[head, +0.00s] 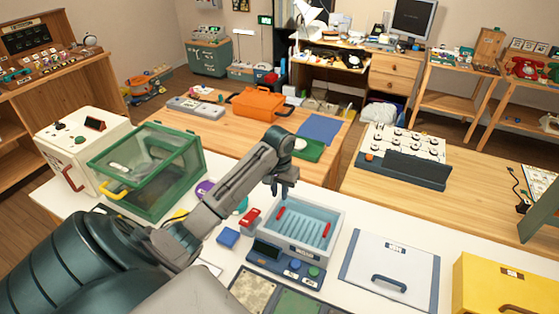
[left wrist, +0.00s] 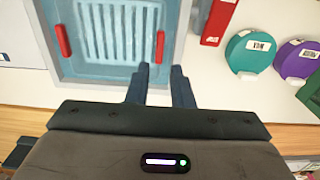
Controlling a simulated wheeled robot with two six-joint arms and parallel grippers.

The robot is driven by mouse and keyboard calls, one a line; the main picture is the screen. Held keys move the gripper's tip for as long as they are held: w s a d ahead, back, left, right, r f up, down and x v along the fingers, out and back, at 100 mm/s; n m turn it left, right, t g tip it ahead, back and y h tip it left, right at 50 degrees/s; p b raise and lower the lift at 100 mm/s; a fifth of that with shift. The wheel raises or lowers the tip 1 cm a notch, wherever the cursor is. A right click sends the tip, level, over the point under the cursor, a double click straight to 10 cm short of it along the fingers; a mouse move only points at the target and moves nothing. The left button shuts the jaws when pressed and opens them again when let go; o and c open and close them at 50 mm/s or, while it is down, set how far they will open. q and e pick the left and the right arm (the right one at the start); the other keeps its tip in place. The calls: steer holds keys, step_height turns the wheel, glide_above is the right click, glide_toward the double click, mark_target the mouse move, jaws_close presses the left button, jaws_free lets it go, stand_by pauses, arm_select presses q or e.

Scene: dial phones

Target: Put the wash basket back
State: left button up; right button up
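The wash basket (head: 299,229) is a pale blue ribbed tray with two red handles. It sits inside the light blue tub of a grey-blue washer (head: 262,262) on the white table. In the left wrist view the ribbed basket (left wrist: 112,30) shows with a red handle on each side. My left gripper (head: 282,192) is above the tub's far edge, apart from the basket. In the left wrist view its two fingers (left wrist: 160,70) stand a little apart with nothing between them, near the tub's corner. My right gripper is not in view.
A green glass case (head: 150,172) stands left of my left arm. A red block (head: 250,217) and a blue block (head: 228,237) lie beside the washer. A white lidded box (head: 390,270) and a yellow box (head: 505,285) stand to the right.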

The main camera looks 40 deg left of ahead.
arm_select(q)
steer(key=shift+r, duration=1.35)
stand_by(0.5)
